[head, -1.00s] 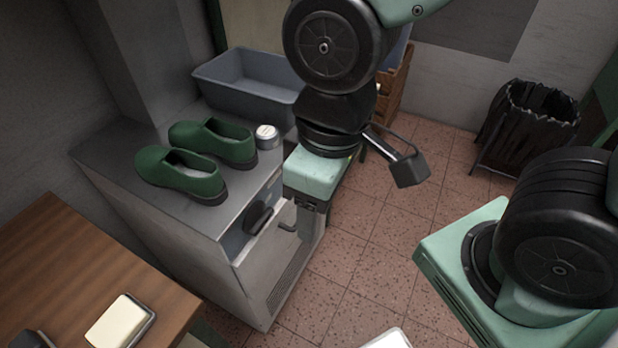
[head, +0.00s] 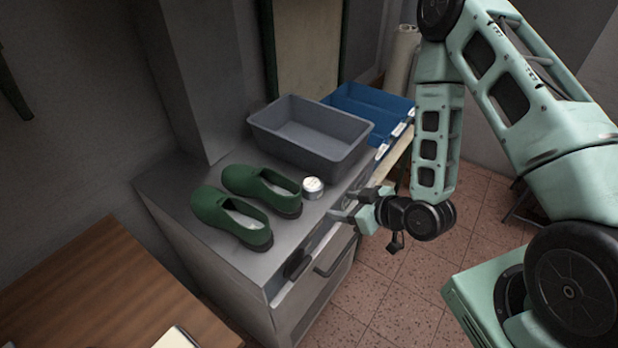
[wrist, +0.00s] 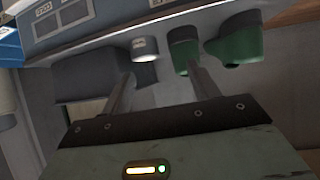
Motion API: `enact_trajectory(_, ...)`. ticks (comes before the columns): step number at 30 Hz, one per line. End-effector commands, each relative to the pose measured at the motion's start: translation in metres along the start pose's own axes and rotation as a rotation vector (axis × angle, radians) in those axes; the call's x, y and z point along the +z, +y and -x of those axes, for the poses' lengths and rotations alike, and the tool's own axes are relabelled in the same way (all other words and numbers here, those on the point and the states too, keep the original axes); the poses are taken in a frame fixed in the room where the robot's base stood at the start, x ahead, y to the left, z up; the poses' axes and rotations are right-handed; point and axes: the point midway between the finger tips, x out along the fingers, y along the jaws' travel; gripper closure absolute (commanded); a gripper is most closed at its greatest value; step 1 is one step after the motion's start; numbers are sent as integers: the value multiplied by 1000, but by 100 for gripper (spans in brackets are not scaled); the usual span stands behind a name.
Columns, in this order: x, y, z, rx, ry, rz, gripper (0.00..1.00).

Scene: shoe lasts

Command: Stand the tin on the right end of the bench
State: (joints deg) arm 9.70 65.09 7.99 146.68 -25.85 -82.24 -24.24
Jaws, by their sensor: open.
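The tin (head: 313,188) is a small round container with a pale lid. It stands on the grey cabinet top (head: 283,232), close to the green shoes and the grey tub. In the wrist view the tin (wrist: 145,48) appears beyond my fingers, apart from them. My gripper (head: 348,203) is open and empty, just right of the tin by the cabinet's front edge; its two spread fingers (wrist: 163,88) show in the wrist view. A wooden bench top (head: 110,295) fills the lower left; its right end is partly in view.
Two green shoes (head: 262,188) stand left of the tin. A grey tub (head: 300,150) is behind it, with a blue tray (head: 368,103) further back. A cabinet drawer (head: 325,262) faces the tiled floor. A pale block (head: 176,338) lies at the bench's near edge.

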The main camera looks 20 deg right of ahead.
Motion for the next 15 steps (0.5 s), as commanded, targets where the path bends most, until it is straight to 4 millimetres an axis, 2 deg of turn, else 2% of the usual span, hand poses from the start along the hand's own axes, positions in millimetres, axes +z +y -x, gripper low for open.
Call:
enact_trajectory(3, 6, 10, 16, 53, 80, -42, 40)
enact_trajectory(8, 10, 17, 26, 96, 145, -63, 40)
enact_trajectory(11, 11, 18, 23, 104, 158, -65, 40)
enact_trajectory(15, 12, 20, 7, 104, 163, -62, 40)
